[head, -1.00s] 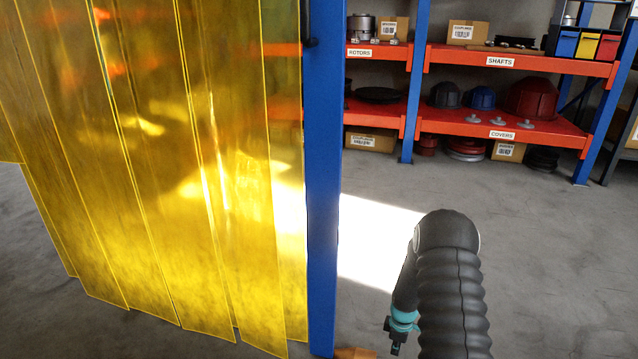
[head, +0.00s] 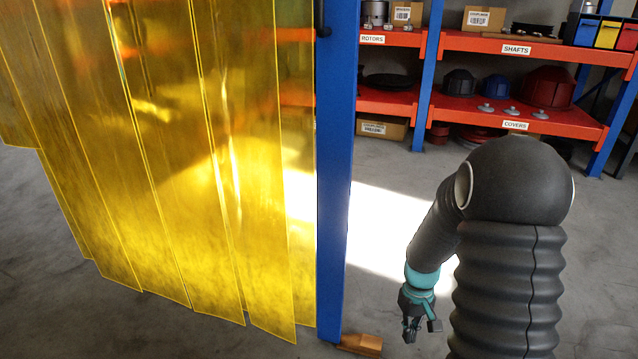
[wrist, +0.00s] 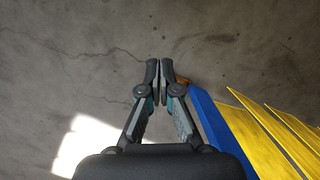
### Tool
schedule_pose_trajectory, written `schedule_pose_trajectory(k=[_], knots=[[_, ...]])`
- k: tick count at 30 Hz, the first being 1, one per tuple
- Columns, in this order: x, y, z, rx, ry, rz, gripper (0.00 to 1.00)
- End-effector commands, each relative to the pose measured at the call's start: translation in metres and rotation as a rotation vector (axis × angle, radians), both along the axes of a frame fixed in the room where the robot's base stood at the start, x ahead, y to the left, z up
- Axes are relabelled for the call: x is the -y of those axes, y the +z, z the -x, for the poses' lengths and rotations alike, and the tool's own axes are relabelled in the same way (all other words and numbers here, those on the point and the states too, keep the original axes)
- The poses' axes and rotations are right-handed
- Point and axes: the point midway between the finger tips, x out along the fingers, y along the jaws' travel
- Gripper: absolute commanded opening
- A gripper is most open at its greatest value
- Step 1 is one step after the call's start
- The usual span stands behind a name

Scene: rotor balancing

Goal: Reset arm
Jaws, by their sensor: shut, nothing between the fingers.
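My gripper (head: 420,326) hangs low on the right side of the head view, below my bent dark arm with its teal wrist ring. In the wrist view my gripper (wrist: 159,66) points at bare concrete floor. Its two fingertips are together with nothing between them. It is apart from the blue post and the yellow strips.
A yellow strip curtain (head: 190,180) fills the left, ending at a blue post (head: 333,190) with an orange-brown foot (head: 360,344). It also shows at right in the wrist view (wrist: 290,135). A shelf rack (head: 520,120) stands behind. Floor between is clear.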

Motion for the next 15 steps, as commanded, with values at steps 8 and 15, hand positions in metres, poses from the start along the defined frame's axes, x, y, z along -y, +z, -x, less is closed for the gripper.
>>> schedule_pose_trajectory(k=[8, 15], knots=[[-0.016, 0.096, 0.037, 0.085, -0.136, 0.037, 0.0], [-0.028, 0.161, 0.075, 0.176, -0.211, 0.049, 0.0]])
